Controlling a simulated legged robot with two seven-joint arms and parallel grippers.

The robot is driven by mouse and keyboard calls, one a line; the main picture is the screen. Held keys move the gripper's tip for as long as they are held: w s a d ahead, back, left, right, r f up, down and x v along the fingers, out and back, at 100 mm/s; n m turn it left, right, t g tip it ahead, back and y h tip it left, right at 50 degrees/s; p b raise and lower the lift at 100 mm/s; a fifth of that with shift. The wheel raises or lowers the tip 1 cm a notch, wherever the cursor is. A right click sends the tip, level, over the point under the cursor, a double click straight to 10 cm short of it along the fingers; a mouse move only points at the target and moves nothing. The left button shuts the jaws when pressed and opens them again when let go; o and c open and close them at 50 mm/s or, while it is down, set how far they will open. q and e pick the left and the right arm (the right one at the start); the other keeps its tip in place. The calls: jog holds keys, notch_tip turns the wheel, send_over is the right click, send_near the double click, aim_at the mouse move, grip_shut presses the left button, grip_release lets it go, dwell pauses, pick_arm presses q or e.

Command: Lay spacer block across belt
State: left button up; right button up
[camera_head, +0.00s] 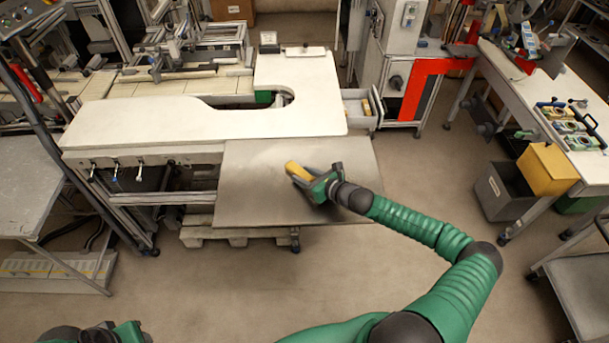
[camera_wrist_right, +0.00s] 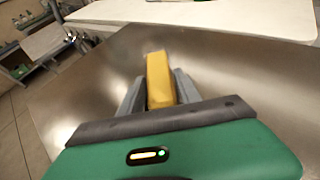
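The spacer block looks to be the yellow block (camera_head: 293,168), held over the grey metal sheet (camera_head: 250,205) in the head view. My right gripper (camera_head: 303,174) has its fingers on both sides of the block. In the right wrist view, the yellow block (camera_wrist_right: 160,80) sits between the two grey fingers (camera_wrist_right: 158,98), its far end sticking out past them. Whether the block touches the sheet I cannot tell. I cannot say for sure which surface is the belt. Only a green and dark part of my left arm shows at the bottom left; its fingers are not seen.
A white worktop (camera_head: 200,122) with a curved cutout adjoins the sheet at the back. A small open drawer (camera_head: 358,108) is at its right end. A grey bin (camera_head: 503,190) and a yellow box (camera_head: 547,170) stand at the right. The floor in front is clear.

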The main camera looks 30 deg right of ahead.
jog(key=shift+o, duration=1.1)
jog(key=shift+d, duration=0.15)
jog(key=shift+s, duration=0.1)
